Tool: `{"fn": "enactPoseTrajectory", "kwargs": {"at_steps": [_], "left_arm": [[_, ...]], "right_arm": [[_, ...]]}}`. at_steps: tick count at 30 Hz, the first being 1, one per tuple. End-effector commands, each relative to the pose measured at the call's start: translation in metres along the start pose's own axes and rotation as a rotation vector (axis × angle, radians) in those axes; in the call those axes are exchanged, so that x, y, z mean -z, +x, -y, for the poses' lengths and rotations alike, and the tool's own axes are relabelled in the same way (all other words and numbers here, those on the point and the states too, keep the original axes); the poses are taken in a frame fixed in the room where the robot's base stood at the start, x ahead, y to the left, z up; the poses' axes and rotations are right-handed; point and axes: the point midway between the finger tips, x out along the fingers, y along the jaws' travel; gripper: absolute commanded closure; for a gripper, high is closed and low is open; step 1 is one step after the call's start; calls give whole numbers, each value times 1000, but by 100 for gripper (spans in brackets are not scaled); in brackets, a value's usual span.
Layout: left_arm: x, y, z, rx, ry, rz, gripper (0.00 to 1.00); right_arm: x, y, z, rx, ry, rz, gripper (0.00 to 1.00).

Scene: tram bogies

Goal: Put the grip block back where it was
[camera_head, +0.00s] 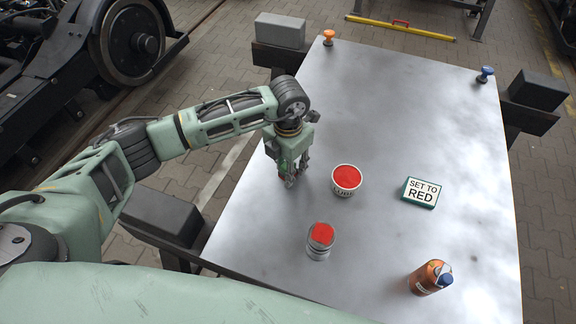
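My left gripper (291,180) hangs over the left half of the metal table (400,120), fingers pointing down, left of a white tub (346,188) with a red top. Its fingers look close together; whether they hold anything is too small to tell. A short metallic piece with a red faceted top (320,240) stands nearer to me, apart from the gripper. I cannot tell which thing is the grip block. My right gripper is not in view.
An orange knob (329,37) and a blue knob (485,75) sit at the far corners. Dark grey blocks (538,90) flank the table. The far middle of the table is clear.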

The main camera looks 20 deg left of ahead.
Motion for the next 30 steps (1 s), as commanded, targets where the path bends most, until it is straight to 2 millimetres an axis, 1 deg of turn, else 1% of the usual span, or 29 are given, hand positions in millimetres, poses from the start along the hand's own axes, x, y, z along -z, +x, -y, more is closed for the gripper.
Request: {"fn": "enactPoseTrajectory", "kwargs": {"at_steps": [1, 3, 4, 12, 15, 17, 20, 24, 30], "left_arm": [[0, 0, 0, 0, 0, 0, 61], [0, 0, 0, 0, -1, 0, 55], [0, 0, 0, 0, -1, 0, 53], [0, -1, 0, 0, -1, 0, 53], [0, -5, 0, 0, -1, 0, 53], [-1, -9, -1, -1, 0, 3, 53], [-1, -26, -1, -2, 1, 4, 53], [-2, -57, -1, -2, 1, 6, 53], [-1, -97, -1, -2, 0, 4, 53]], "right_arm": [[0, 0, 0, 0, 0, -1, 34], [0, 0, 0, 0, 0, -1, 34], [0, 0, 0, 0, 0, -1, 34], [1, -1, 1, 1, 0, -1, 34], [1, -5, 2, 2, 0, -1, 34], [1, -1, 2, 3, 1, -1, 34], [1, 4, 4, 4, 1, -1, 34], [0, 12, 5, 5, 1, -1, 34], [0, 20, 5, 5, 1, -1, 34]]}}
